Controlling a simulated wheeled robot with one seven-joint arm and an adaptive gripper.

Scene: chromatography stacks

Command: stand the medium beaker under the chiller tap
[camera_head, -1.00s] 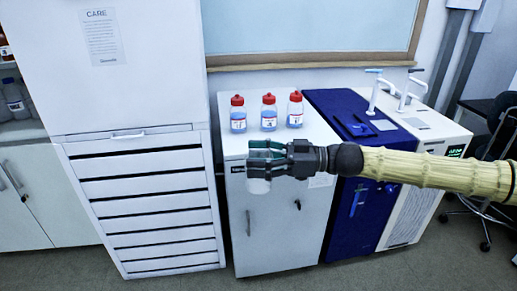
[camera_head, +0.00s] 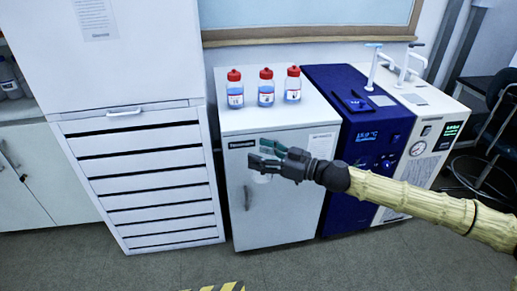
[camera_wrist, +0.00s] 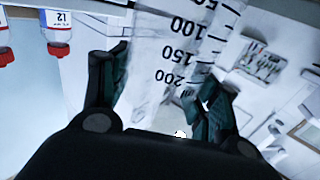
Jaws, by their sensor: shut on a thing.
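A clear graduated beaker (camera_wrist: 185,45) is between the fingers of my gripper (camera_wrist: 160,95) in the wrist view, with marks of 100, 150 and 200 showing upside down. In the head view my gripper (camera_head: 262,156) is shut on it in front of the white cabinet, and only a pale bit of the beaker (camera_head: 262,178) shows below the fingers. A blue unit with a temperature display (camera_head: 368,135) stands to the right, with a blue-handled white tap (camera_head: 372,68) on top. A white unit (camera_head: 432,140) beside it has another tap (camera_head: 405,62). I cannot tell which is the chiller.
Three red-capped bottles of blue liquid (camera_head: 266,90) stand at the back of the white cabinet top (camera_head: 240,122); its front part is clear. A drawer stack (camera_head: 145,180) is at left, a dark chair (camera_head: 495,120) at right. Yellow-black floor marking (camera_head: 225,287) lies in front.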

